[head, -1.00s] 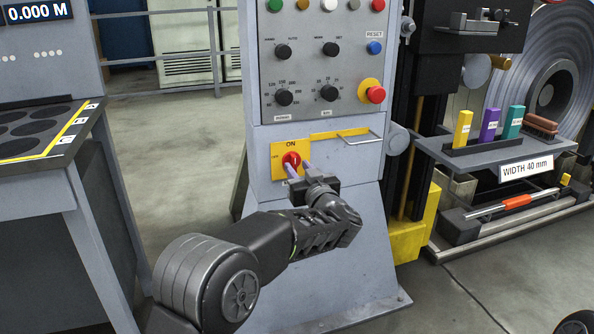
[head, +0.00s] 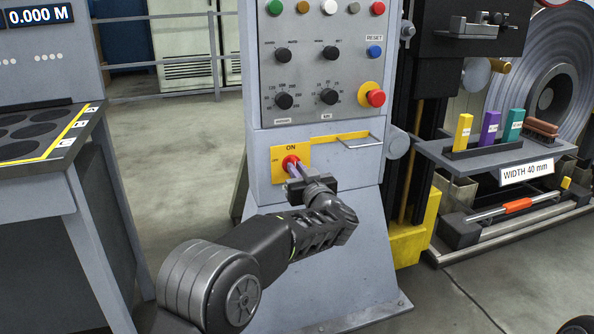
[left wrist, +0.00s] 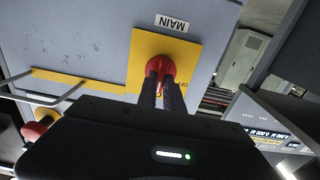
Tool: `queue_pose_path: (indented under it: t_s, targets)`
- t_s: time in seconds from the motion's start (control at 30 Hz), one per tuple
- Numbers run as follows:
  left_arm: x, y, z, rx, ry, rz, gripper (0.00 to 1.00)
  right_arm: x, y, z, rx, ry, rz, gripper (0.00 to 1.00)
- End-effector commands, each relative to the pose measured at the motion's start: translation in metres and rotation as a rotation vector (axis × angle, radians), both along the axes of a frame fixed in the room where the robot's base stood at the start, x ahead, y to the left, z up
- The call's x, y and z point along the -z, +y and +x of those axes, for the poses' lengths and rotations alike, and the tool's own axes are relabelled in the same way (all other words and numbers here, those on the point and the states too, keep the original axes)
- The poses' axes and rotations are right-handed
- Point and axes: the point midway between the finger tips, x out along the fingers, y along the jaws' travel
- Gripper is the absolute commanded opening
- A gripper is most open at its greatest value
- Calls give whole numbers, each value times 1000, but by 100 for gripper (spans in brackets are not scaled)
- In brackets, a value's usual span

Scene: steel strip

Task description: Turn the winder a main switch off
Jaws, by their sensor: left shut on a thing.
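The main switch is a red rotary knob (head: 290,162) on a yellow plate (head: 304,152) marked ON at the top and OFF at the left, low on the grey control cabinet. My left gripper (head: 297,171) is shut on the red knob, its fingers reaching it from the lower right. In the left wrist view the two fingers meet the red knob (left wrist: 157,68), with a MAIN label (left wrist: 172,23) beside the yellow plate. The fingers cover part of the knob, so its exact angle is hard to tell. My right gripper is not in view.
A wire handle (head: 362,141) sticks out right of the switch. Above are black selector knobs and a red emergency button (head: 376,97). A shelf with coloured blocks (head: 484,160) stands at right, a table (head: 45,180) at left. Open floor lies between table and cabinet.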

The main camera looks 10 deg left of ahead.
Motion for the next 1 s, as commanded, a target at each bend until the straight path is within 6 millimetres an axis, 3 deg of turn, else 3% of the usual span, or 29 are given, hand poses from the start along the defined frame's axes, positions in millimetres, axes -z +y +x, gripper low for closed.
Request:
queue_pose_path:
  t_s: [0.57,1.0]
  targets:
    - [0,0,0,0,-20,-31,0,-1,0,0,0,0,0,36]
    - [1,1,-1,0,-161,-256,0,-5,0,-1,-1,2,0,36]
